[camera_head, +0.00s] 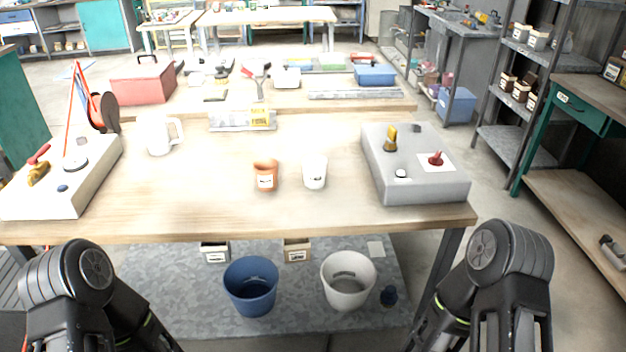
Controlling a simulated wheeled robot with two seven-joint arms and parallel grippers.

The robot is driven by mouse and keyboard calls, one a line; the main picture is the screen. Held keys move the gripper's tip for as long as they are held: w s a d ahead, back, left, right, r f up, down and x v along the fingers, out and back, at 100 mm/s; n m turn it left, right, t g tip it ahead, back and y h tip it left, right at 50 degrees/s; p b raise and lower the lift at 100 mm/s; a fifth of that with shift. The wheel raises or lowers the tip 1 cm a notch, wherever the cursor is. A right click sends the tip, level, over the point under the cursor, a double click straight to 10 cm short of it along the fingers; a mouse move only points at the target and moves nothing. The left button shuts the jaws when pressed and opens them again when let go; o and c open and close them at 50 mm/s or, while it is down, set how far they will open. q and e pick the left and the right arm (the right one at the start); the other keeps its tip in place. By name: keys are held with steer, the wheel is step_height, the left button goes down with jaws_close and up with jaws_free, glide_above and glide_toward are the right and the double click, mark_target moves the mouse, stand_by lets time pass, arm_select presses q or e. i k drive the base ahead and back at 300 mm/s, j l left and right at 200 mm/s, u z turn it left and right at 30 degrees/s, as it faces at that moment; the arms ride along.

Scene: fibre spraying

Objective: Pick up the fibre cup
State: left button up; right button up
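Two small cups stand upright near the middle of the wooden table (215,205). One is an orange-brown cup (266,181) with a pale label. To its right, a little apart, is a white cup (314,174) with a small dark mark. The labels are too small to read, so I cannot tell which is the fibre cup. Nothing is holding either cup. My two black arms show at the bottom left and bottom right, in front of the table and well short of the cups. Neither gripper's fingertips can be made out.
A white control box (60,190) stands at the table's left and a grey control box (415,180) at its right. A blue bucket (250,287) and a white bucket (348,282) are below. The tabletop around the cups is clear.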

mark_target(315, 172)
steer(key=l+u, duration=0.15)
steer(key=u, duration=1.7)
steer(key=k+l, duration=0.4)
steer(key=l, duration=0.15)
steer(key=k+l, duration=0.45)
steer(key=l, duration=0.15)
